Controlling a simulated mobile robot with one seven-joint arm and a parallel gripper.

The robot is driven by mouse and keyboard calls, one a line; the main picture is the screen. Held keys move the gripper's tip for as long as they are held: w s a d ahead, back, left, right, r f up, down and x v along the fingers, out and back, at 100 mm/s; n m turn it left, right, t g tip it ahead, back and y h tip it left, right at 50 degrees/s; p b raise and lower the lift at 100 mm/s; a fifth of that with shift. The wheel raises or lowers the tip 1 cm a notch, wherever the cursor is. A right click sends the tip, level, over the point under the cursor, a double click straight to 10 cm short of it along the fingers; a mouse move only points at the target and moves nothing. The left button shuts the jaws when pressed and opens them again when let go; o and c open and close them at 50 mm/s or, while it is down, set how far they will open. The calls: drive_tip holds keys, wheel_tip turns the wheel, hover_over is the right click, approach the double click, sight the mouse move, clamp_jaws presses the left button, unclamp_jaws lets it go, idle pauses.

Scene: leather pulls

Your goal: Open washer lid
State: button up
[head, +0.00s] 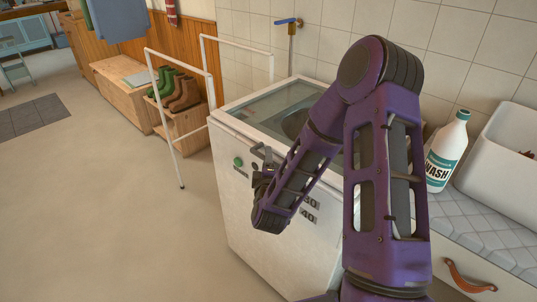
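The white washer (232,190) stands against the tiled wall in the head view, with a green round button on its front. Its lid (262,103), a glass panel in a pale frame, lies flat on top and looks closed. A dark round opening shows dimly through the glass. My purple arm crosses in front and hides the right part of the lid and much of the washer's front. My gripper (262,153) is at the washer's upper front, just below the top edge. Contact with the washer and the gap between its fingers cannot be made out.
A white detergent bottle (446,150) and a white basin (505,155) stand on the counter to the right. A white drying rack (180,110) stands to the left, by a wooden bench (125,90) and boots (181,92). The floor at left front is clear.

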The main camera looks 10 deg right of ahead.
drive_tip(key=shift+w, duration=0.2)
clamp_jaws()
idle(0.3)
idle(1.2)
